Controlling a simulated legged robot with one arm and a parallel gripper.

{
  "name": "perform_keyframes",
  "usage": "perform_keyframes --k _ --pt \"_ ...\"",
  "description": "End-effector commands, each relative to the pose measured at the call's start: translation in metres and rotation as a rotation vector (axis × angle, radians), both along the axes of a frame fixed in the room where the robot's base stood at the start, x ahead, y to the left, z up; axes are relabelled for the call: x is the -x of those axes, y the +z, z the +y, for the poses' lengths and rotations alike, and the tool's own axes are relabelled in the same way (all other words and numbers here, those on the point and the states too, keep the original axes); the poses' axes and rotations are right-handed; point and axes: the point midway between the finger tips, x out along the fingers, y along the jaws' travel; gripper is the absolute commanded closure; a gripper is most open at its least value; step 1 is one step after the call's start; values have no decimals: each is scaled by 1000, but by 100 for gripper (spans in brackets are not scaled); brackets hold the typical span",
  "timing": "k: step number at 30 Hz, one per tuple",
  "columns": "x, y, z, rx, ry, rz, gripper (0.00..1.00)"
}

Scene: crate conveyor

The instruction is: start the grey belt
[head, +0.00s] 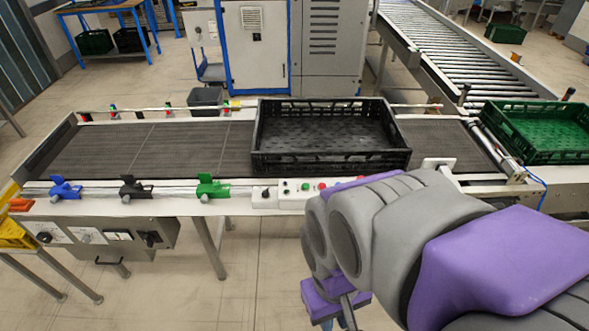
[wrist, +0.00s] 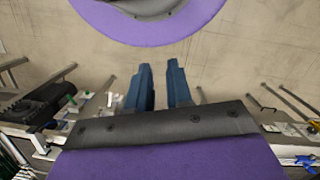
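The grey belt (head: 130,150) runs left to right across the head view. A black crate (head: 330,160) sits on it, right of the middle. A small control box (head: 290,197) is on the near rail below the crate. It carries a black knob (head: 264,194), a green button (head: 305,187) and a red button (head: 322,186). My arm partly covers the area right of it. My gripper (wrist: 159,65) points down over the floor in front of the conveyor, its two blue fingers apart with nothing between them. Its tips are mostly cut off in the head view.
A green crate (head: 540,130) sits at the belt's right end. Blue, black and green clamps (head: 213,188) line the near rail. A lower panel with knobs (head: 105,237) hangs at the left. A roller conveyor (head: 440,50) and a cabinet (head: 255,45) stand behind. Floor in front is clear.

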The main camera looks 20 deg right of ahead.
Motion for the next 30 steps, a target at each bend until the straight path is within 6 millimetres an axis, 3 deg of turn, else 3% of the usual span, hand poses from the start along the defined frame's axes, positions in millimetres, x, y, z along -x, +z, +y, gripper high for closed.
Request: perform_keyframes --k 6,30 --pt "0 0 0 0 0 0 100" --pt "0 0 0 0 0 0 100"
